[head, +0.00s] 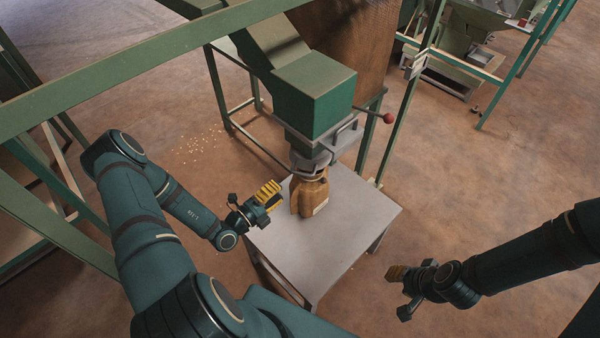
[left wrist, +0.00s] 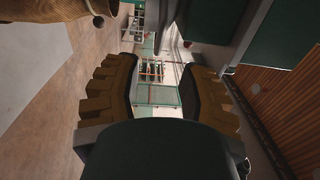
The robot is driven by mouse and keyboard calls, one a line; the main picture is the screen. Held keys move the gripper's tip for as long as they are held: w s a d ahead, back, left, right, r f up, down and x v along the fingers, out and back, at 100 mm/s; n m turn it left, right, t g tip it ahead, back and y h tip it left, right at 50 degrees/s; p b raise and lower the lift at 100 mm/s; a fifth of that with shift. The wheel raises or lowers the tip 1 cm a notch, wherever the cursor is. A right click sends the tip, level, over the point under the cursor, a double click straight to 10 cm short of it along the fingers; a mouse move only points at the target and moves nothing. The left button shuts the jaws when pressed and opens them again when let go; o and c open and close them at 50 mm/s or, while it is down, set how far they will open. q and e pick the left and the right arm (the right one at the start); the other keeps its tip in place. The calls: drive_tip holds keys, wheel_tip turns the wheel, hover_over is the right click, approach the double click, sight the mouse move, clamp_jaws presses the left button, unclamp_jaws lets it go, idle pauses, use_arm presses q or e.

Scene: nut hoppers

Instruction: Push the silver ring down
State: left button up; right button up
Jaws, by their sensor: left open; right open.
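The silver ring (head: 308,163) sits around the spout under the green hopper (head: 314,92), just above a brown sack (head: 309,196) that stands upright on the grey table. I cannot tell how tightly the ring meets the sack's neck. My left gripper (head: 269,194), with yellow finger pads, is open and empty to the left of the sack, apart from it and lower than the ring. In the left wrist view its pads (left wrist: 166,80) are spread with nothing between them, and part of the sack (left wrist: 45,10) shows at the top left. My right gripper (head: 396,284) is open and empty, right of the table.
The grey table (head: 365,215) is bare around the sack. A lever with a red knob (head: 388,118) sticks out right of the hopper. A green beam (head: 130,75) and posts stand around the hopper. Pale nuts (head: 200,145) lie scattered on the floor behind my left arm.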

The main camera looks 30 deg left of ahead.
sight(300, 173)
use_arm(q)
drive_tip(key=x, duration=1)
clamp_jaws()
